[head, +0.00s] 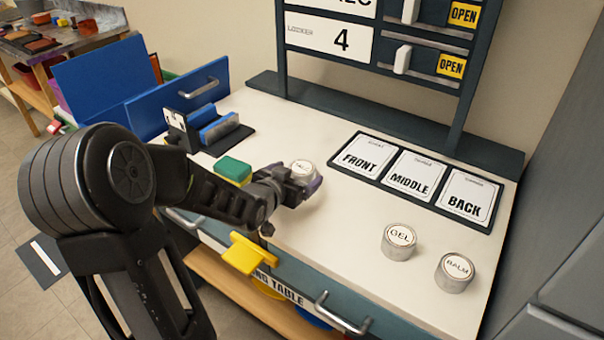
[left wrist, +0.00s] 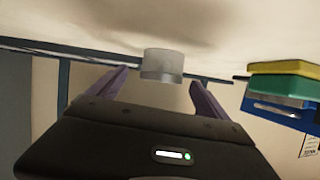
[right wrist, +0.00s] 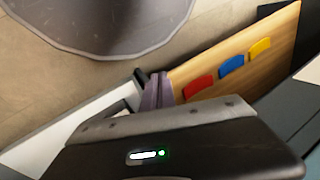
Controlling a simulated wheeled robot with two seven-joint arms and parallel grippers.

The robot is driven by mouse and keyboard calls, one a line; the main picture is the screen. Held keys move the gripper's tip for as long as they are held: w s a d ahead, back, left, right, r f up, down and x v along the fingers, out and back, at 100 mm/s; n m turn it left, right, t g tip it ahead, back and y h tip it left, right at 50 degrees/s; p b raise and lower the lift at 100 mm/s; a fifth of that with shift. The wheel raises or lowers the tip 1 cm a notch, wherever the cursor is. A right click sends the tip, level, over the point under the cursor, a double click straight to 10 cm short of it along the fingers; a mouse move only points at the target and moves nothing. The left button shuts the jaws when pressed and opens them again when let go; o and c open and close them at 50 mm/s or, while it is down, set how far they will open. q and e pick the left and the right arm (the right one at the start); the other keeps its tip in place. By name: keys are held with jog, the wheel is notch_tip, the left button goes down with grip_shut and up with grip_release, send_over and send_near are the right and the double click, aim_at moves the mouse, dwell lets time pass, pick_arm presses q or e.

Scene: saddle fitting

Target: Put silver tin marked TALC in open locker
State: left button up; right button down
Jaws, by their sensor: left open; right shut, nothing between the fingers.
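A silver tin (head: 302,169) with a white lid label stands on the white table; its lettering is too small to read surely. My left gripper (head: 300,187) is at this tin, low over the table. In the left wrist view the tin (left wrist: 162,66) sits between the spread purple fingertips (left wrist: 160,85), not clamped. My right gripper (right wrist: 158,90) is shut and empty in the right wrist view, and outside the head view. A sign board (head: 376,52) shows LOCKER 4 and yellow OPEN tags. No open locker interior is clearly visible.
Tins marked GEL (head: 399,242) and BALM (head: 455,272) stand at the table's right. A FRONT, MIDDLE, BACK card panel (head: 413,180) lies behind them. Grey cabinets (head: 560,220) border the right.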

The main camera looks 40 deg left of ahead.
aim_at(302, 170)
pick_arm(q)
jog(key=x, duration=0.4)
jog(key=shift+w+a+f, duration=0.15)
jog(key=shift+w+f, duration=0.05)
jog(key=shift+w, duration=0.05)
dwell(0.3)
jog(key=c, duration=1.8)
notch_tip(302, 170, up, 10)
jog(key=shift+r+p, duration=0.1)
jog(key=shift+p, duration=0.35)
